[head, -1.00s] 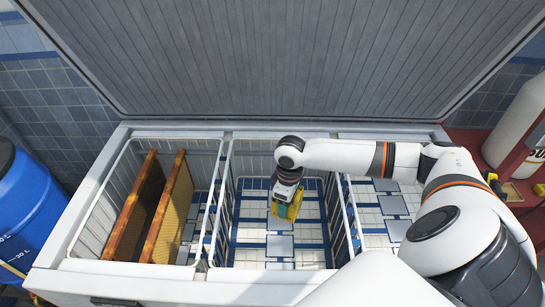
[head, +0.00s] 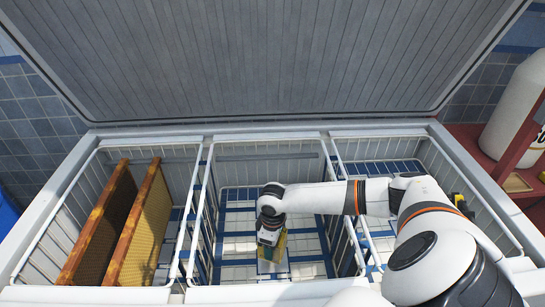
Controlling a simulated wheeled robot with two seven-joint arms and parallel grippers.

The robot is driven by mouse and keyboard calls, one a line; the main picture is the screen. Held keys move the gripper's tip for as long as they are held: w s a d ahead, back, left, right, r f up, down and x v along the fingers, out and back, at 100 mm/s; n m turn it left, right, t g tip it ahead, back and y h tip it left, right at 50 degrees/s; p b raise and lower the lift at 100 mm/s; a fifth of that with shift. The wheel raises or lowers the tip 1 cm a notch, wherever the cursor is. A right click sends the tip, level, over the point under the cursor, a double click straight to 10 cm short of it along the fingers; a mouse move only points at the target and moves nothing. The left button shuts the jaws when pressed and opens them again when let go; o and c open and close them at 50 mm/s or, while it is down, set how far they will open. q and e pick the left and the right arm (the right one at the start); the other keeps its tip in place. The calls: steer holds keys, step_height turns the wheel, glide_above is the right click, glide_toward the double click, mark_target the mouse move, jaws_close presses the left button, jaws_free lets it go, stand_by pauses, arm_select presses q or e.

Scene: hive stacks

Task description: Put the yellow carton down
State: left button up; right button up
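My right arm reaches in from the right over the open chest. Its gripper (head: 269,238) points down into the middle wire basket (head: 205,220). The yellow carton (head: 279,247) is at the gripper, low inside this basket. The gripper and the wrist cover much of the carton, and the finger gap is hidden. I cannot tell whether the carton touches the basket floor. My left gripper is not in view.
Two wooden frames (head: 140,225) stand in the left basket (head: 50,255). The right basket (head: 395,165) is partly behind my arm. The raised lid (head: 260,60) stands behind the chest. A red shelf (head: 470,145) with a white container (head: 515,105) is at the right.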

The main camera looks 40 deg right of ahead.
step_height(320, 180, down, 5)
steer(key=shift+f+b, duration=0.1)
steer(key=shift+b, duration=0.2)
steer(key=o, duration=1.3)
steer(key=shift+f, duration=0.1)
steer(key=shift+c, duration=0.2)
step_height(320, 180, up, 12)
steer(key=shift+r+p, duration=0.15)
steer(key=shift+p, duration=0.6)
